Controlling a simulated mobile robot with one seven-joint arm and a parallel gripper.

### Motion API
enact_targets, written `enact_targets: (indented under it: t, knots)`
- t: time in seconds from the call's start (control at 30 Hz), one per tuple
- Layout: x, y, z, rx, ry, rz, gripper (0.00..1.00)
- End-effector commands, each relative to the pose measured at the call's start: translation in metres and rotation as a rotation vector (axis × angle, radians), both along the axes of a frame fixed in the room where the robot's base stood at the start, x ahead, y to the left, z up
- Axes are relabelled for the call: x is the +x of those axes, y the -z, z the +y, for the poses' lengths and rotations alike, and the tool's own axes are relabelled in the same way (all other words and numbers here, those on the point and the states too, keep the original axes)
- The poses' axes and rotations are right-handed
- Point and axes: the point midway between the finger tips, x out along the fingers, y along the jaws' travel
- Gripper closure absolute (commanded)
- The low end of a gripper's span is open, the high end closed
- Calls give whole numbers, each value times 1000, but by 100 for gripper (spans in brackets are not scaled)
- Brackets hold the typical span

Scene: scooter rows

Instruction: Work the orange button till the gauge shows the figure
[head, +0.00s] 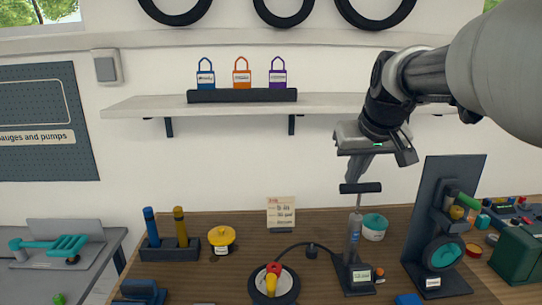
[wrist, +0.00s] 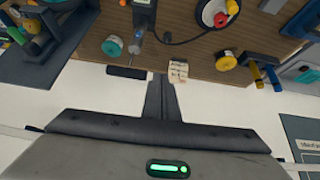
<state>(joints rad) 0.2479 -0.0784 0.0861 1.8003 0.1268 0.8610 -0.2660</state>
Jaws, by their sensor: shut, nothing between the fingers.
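The orange button (head: 379,272) sits on the right side of the pump's dark base, at the front of the bench. Beside it is the gauge (head: 361,276), a small lit display whose figure is too small to read; its edge shows at the top of the wrist view (wrist: 143,3). The pump (head: 354,238) stands upright with a black T-handle (head: 360,187), seen also in the wrist view (wrist: 126,72). My gripper (head: 351,177) is shut and empty, pointing down just above or behind the handle, well above the button. Its closed fingers show in the wrist view (wrist: 162,82).
A note card (head: 281,213) with unreadable writing stands at the back. A hose runs left from the pump to a wheel (head: 273,285) with red and yellow parts. A teal-lidded tub (head: 374,226) and a tall dark stand (head: 440,225) are to the right. A shelf (head: 340,103) hangs behind.

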Motion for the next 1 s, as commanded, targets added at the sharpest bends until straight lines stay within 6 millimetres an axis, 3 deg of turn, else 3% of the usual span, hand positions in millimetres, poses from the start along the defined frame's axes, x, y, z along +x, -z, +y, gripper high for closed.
enact_targets:
  t: [0.03, 0.1, 0.2, 0.3, 0.4, 0.6, 1.0]
  knots:
    - [-33, -11, 18, -5, -6, -1, 100]
    - [-74, -11, 35, -6, -7, 4, 100]
    - [-132, 1, 47, 0, 9, 21, 100]
    - [-181, 19, 52, 8, 23, 44, 100]
    - [-214, 37, 54, 17, 35, 60, 100]
    - [-240, 55, 55, 22, 45, 76, 100]
    - [-240, 56, 55, 22, 45, 77, 100]
